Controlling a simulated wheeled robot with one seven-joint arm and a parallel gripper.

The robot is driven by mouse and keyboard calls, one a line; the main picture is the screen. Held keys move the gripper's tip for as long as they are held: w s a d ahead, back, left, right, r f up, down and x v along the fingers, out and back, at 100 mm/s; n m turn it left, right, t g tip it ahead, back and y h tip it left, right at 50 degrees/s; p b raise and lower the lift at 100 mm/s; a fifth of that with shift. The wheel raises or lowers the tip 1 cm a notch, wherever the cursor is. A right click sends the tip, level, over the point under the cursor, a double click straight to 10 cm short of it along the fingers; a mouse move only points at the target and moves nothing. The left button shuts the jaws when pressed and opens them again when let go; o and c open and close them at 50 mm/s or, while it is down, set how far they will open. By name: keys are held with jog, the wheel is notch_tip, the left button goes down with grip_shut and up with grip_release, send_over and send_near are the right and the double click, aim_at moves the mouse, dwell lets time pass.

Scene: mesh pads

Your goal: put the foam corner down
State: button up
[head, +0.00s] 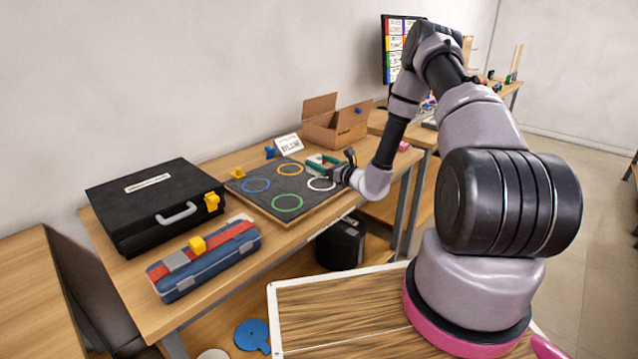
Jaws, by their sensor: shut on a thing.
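My gripper (326,167) is at the right end of the dark board (250,205), low over it by the white ring (321,184). Its jaws are shut on a small piece, taken to be the foam corner. The piece is mostly hidden and too small to make out; green and pale edges show at the jaws. I cannot tell whether it touches the board. The board also bears a blue ring (256,179), a yellow ring (291,163) and a green ring (287,209).
A black case (150,195) and a blue-and-red toolbox (205,265), each with a yellow piece, stand left of the board on the wooden table (125,290). A white sign (288,144) and an open cardboard box (336,125) stand behind. The rings' middles look clear.

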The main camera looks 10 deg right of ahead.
jog(key=shift+f, duration=3.1)
jog(key=shift+f, duration=0.1)
jog(key=shift+f, duration=0.15)
jog(key=o, duration=1.2)
jog(key=shift+o, duration=0.2)
